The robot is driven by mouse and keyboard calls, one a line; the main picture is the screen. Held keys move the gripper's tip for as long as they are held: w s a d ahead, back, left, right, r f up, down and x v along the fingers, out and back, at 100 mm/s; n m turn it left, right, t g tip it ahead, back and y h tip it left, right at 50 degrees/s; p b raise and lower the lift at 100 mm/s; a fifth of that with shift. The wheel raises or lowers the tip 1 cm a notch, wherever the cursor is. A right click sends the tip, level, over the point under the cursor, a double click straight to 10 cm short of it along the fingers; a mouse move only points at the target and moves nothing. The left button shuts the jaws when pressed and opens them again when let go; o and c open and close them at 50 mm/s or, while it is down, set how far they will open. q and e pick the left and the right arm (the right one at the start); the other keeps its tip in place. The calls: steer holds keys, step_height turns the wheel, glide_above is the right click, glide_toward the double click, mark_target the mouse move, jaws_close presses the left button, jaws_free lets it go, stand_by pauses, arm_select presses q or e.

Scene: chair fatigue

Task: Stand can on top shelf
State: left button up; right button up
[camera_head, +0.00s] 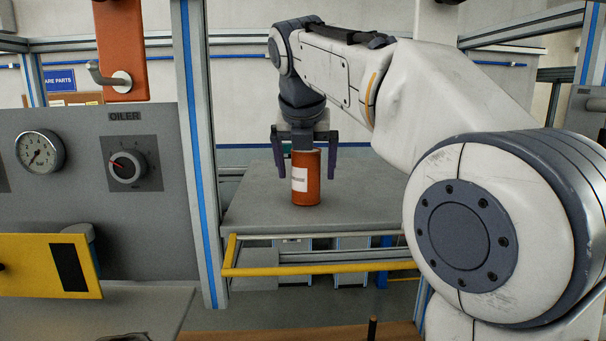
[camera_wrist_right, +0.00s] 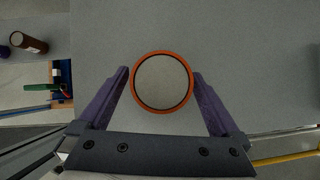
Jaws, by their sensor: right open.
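An orange can (camera_head: 306,188) with a white label stands upright on a grey shelf surface (camera_head: 250,208) in the head view. My right gripper (camera_head: 307,177) points down at the can, with its purple fingers open on the can's left and right. In the right wrist view, the can's round grey top with its orange rim (camera_wrist_right: 162,82) lies between the open fingertips (camera_wrist_right: 160,74). Narrow gaps show beside it, and I cannot tell whether either finger touches it. My left gripper is not in view.
A yellow rail (camera_head: 320,268) runs along the shelf's front edge. A grey post (camera_head: 200,150) stands left of it, beside the oiler panel (camera_head: 140,225) with its gauge and dial. A brown cylinder (camera_wrist_right: 30,43) lies at left in the wrist view. The shelf around the can is clear.

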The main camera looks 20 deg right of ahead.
steer(key=shift+b+v, duration=0.45)
steer(key=shift+v, duration=0.8)
steer(key=s+a+b, duration=0.5)
steer(key=s, duration=0.6)
steer(key=shift+f, duration=0.1)
